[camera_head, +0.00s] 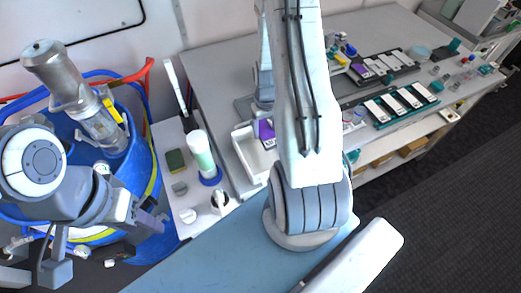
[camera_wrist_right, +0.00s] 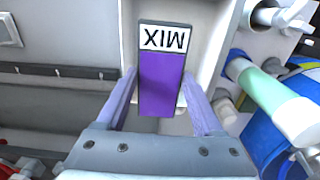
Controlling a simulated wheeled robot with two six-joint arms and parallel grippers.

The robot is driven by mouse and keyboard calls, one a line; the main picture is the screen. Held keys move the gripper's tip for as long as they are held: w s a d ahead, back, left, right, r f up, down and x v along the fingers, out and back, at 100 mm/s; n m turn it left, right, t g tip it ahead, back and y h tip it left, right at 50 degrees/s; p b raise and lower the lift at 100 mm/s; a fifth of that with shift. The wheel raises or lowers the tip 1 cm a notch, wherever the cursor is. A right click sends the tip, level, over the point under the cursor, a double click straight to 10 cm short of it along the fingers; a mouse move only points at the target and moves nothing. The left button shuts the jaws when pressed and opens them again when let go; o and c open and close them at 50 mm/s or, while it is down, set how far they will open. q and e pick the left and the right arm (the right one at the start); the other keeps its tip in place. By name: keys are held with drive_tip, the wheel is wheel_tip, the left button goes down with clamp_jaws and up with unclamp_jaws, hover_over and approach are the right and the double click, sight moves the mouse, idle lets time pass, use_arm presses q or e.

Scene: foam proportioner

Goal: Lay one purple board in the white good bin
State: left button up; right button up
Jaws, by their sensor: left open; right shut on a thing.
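A purple board (camera_wrist_right: 162,85) with a white "MIX" label lies between the fingers of my right gripper (camera_wrist_right: 163,100), which is shut on it. The board is over the inside of the white bin (camera_wrist_right: 211,68); I cannot tell whether it touches the bin floor. In the head view, part of the board (camera_head: 265,130) and the white bin (camera_head: 242,150) show beside my right arm, which hides the rest and the right gripper. My left gripper (camera_head: 152,217) is open and empty beside the blue drum, left of the bench.
A blue drum (camera_head: 150,185) holds a metal device (camera_head: 75,85). Racks with labelled boards (camera_head: 402,103) and small parts occupy the bench's right side.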

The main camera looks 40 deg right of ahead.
wheel_tip(320, 180, down, 5)
drive_tip(key=b, duration=0.3)
drive_tip(key=shift+d+r, duration=0.1)
drive_tip(key=shift+r, duration=0.1)
drive_tip(key=o, duration=1.4)
drive_tip(key=shift+r, duration=0.6)
wheel_tip(320, 180, up, 9)
drive_tip(key=shift+r+b, duration=0.2)
drive_tip(key=shift+b, duration=1)
